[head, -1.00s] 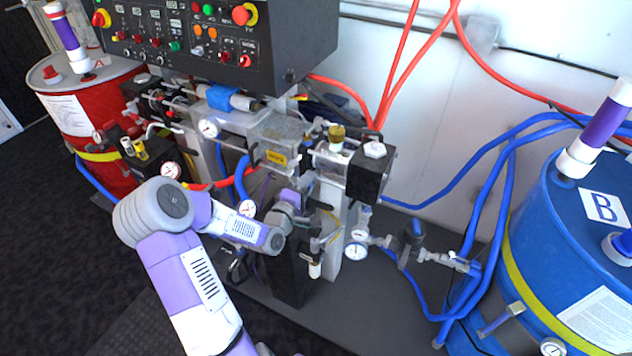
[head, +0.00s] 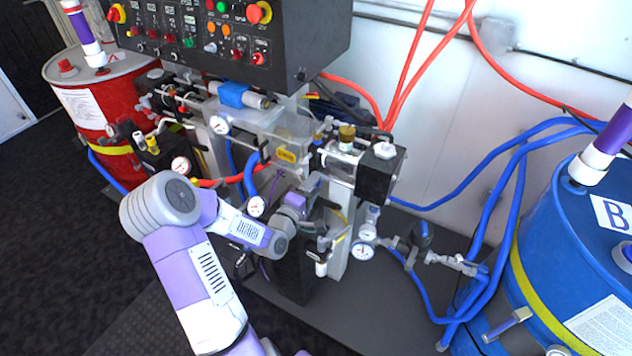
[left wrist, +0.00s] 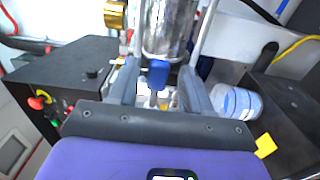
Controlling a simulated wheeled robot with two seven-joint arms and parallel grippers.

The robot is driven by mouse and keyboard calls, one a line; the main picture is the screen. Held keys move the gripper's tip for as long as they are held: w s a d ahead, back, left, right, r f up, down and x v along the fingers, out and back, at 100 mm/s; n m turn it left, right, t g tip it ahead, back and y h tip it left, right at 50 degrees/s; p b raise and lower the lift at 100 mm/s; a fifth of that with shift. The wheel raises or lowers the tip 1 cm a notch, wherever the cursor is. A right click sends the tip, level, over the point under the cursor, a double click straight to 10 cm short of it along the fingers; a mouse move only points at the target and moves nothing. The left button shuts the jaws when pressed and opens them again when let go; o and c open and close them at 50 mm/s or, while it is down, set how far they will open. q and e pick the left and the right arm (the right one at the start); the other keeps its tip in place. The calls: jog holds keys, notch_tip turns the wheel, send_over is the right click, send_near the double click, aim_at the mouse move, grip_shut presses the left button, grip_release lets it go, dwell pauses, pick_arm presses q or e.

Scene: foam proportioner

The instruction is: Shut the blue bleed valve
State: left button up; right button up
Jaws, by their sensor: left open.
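The blue bleed valve shows in the left wrist view as a small blue handle (left wrist: 158,73) on a short metal stem, in front of a shiny metal cylinder (left wrist: 168,28). My left gripper (left wrist: 158,88) is open, with one dark finger on each side of the blue handle. Whether either finger touches the handle I cannot tell. In the head view my left gripper (head: 312,183) is at the front of the machine's middle block, pointing in toward it. I cannot make out the bleed valve there; the gripper and nearby fittings crowd that spot. My right gripper is not in view.
A black control panel (head: 225,35) overhangs the machine. A black block (head: 380,172) and gauges (head: 363,251) stand right of the gripper. A red drum (head: 95,110) is at left, a blue drum (head: 570,240) at right. Blue hoses (head: 490,215) run between. The dark floor at lower left is clear.

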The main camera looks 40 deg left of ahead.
pick_arm(q)
jog(key=s, duration=0.3)
jog(key=s+d+p, duration=0.1)
jog(key=s, duration=0.1)
jog(key=shift+s, duration=0.3)
jog(key=d+f+m+g+h+p, duration=0.2)
jog(key=d+f+m+g+h, duration=0.5)
jog(key=d+f, duration=1.05)
jog(key=s+d+f+m+g, duration=0.3)
jog(key=s+d+m+g, duration=0.2)
jog(key=s+d, duration=0.1)
jog(key=s+d+f+m+g, duration=0.4)
jog(key=s+d+m+g, duration=0.1)
jog(key=s+d, duration=0.2)
jog(key=shift+s+p, duration=0.4)
jog(key=shift+s, duration=0.1)
jog(key=shift+d, duration=0.1)
